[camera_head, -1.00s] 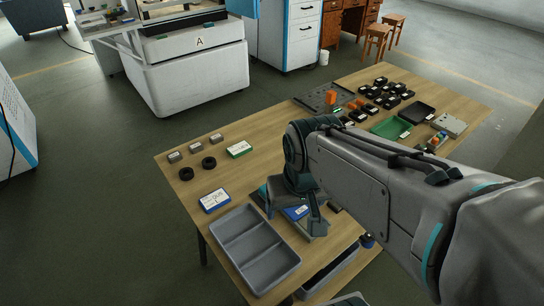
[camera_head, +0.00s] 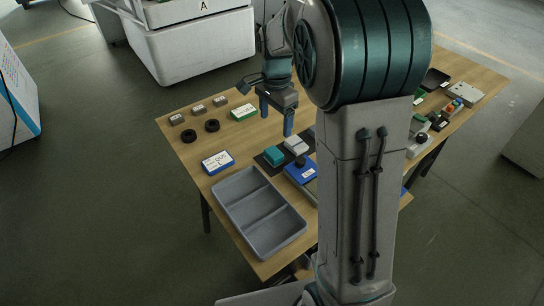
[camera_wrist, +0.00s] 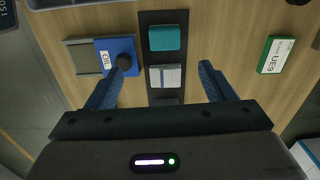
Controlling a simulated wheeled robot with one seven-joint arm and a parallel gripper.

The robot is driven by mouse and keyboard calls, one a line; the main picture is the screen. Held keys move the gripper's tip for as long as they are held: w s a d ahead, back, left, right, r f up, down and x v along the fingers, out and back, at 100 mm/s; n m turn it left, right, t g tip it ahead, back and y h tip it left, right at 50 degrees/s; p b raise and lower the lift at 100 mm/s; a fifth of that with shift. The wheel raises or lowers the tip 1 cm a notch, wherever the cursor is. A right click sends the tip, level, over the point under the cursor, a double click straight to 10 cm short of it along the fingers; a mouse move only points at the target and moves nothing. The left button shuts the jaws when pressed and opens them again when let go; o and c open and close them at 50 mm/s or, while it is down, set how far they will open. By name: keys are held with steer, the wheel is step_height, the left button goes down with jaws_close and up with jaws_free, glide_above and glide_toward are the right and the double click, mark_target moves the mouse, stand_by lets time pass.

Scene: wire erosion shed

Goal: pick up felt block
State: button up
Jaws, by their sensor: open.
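A teal block (camera_head: 274,155) and a pale grey block (camera_head: 296,145) stand on a dark strip-shaped mat (camera_head: 262,163); I cannot tell for certain which is the felt block. In the wrist view the teal block (camera_wrist: 167,38) is beyond my fingertips, and the grey block (camera_wrist: 166,76), with a pale line across it, lies between my fingers. The dark mat (camera_wrist: 165,17) runs under both. My gripper (camera_head: 277,117) is open, pointing down above the table behind the blocks. In the wrist view its two blue fingers (camera_wrist: 162,68) are spread, with nothing held.
A blue box with a black knob (camera_wrist: 122,58) is close beside my left finger in the wrist view. A green-and-white box (camera_wrist: 275,54) lies to the right. A grey divided tray (camera_head: 240,187), a blue-and-white box (camera_head: 217,162) and two black rings (camera_head: 212,125) share the table.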

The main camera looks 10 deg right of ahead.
mark_target(274, 152)
steer(key=shift+m, duration=0.3)
steer(key=f, duration=1.4)
steer(key=shift+w+a+f+b, duration=0.1)
steer(key=shift+w+f+b, duration=0.15)
steer(key=shift+w+b, duration=0.15)
steer(key=c, duration=1.1)
